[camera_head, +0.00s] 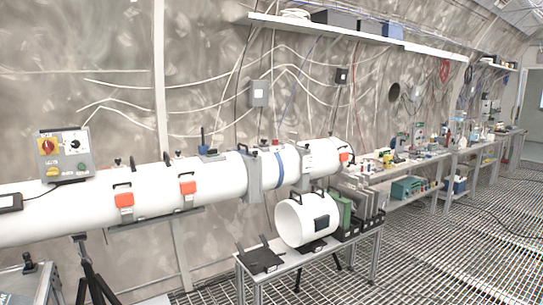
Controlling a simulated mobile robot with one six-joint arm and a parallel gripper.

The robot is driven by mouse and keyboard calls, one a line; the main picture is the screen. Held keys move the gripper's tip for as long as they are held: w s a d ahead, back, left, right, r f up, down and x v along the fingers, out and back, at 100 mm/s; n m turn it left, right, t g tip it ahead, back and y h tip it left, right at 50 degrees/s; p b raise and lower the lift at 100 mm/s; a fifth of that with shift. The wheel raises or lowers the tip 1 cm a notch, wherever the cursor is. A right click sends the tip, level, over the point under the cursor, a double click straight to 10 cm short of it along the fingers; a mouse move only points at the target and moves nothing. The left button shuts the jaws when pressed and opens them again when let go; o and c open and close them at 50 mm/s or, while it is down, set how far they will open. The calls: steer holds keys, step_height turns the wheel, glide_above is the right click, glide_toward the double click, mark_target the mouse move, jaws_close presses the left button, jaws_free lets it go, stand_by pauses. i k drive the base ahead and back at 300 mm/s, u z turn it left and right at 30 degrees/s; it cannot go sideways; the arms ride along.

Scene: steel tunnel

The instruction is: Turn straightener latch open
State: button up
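A long white tube (90,208) runs along the wall from the left edge to the middle. Two orange latch-like parts, a left one (124,200) and a right one (188,188), sit on its front with dark handles above them. A smaller orange part (343,157) shows near the tube's right end. I cannot tell which of these is the straightener latch, nor whether any is open. A short separate white tube section (306,220) lies on a low table. My gripper is not in view.
A control box (64,154) with a red-yellow knob stands on the tube. The low table (262,262) holds black trays and a green plate (339,212). A tripod (92,275) stands under the tube. Workbenches run along the wall at right. The grated floor (450,255) at right is mostly clear.

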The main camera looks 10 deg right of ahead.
mark_target(255, 154)
steer(key=k, duration=0.35)
steer(key=u, duration=0.05)
steer(key=i, duration=0.85)
steer(key=z, duration=1.05)
